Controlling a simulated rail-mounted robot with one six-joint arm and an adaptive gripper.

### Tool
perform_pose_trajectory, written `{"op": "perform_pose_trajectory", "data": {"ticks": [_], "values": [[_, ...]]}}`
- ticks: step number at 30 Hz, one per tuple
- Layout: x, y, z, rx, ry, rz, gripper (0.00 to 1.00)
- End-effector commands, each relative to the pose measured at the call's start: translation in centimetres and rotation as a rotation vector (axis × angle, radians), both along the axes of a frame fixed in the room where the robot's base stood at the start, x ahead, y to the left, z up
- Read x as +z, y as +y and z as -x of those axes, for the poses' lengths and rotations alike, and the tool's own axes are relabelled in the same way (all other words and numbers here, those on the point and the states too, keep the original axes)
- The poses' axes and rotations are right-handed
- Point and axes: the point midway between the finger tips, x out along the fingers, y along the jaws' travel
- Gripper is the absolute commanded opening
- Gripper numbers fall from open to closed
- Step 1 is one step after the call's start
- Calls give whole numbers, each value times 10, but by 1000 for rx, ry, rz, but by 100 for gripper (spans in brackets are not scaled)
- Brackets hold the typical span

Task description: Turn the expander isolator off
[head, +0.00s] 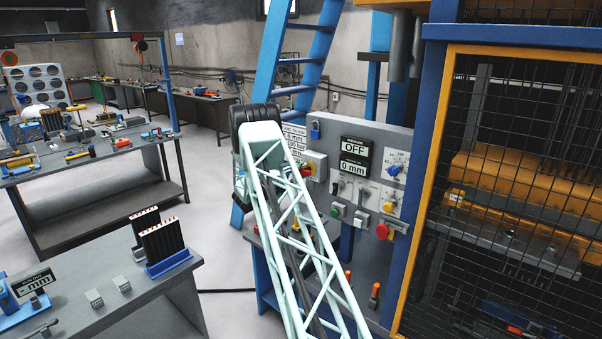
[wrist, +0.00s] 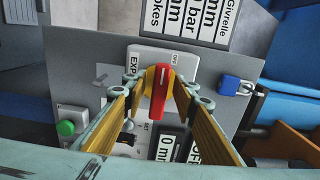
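The expander isolator has a red handle (wrist: 159,96) on a yellow plate, set on a light grey box (wrist: 166,57) with a partly hidden "EXP" label. In the head view, the isolator's red and yellow switch (head: 307,170) is on the grey control panel (head: 391,138), beside my arm. In the wrist view, my gripper (wrist: 160,86) is open, with one finger on each side of the red handle. Gaps show between handle and fingers; I cannot tell any contact. In the head view my arm hides the gripper.
The panel display (head: 354,158) reads OFF and 0 mm. A blue padlock (wrist: 231,85) hangs beside the isolator. A green button (wrist: 66,128) is at lower left in the wrist view. A red emergency button (head: 382,231) and a mesh cage (head: 515,130) are to the right.

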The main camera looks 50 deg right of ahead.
Motion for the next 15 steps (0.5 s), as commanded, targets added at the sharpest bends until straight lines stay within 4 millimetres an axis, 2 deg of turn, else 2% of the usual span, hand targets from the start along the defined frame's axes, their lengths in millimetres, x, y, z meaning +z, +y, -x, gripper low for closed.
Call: {"op": "perform_pose_trajectory", "data": {"ticks": [8,15], "values": [[0,7,-1,0,0,-1,26],[0,29,-3,2,0,0,26]]}}
